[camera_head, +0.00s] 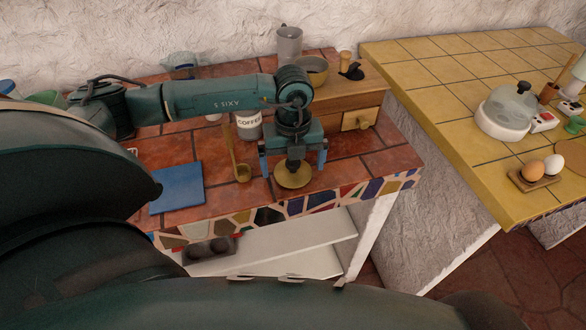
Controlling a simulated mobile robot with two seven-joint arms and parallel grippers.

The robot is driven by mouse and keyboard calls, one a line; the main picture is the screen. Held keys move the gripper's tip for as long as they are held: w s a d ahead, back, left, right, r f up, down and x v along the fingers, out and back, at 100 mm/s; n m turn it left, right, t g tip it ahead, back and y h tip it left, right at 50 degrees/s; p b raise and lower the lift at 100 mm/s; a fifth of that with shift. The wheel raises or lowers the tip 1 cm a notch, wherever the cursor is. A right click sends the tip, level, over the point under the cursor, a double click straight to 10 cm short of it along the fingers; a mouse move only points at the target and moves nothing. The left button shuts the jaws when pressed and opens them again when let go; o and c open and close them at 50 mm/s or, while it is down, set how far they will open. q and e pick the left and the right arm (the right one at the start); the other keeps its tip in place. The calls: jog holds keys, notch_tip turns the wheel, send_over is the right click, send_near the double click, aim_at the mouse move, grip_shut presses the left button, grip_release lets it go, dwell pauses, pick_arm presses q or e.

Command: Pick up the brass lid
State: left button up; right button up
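The brass lid (293,178) is a round gold disc near the front edge of the red-tiled counter. My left gripper (293,168) points down right above it. Its two blue-tipped fingers are spread wide, one to each side of the lid, with a visible gap to the rim. The gripper body hides the top middle of the lid, so I cannot tell whether anything touches it there. My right gripper is not in view.
A brass ladle (242,172) and a blue square board (177,187) lie to the left. A white coffee tin (248,127) stands behind. A wooden drawer box (357,100) with a grinder is at back right. The mosaic front edge (285,208) is close.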

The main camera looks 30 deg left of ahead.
pick_arm(q)
jog(key=c, duration=1)
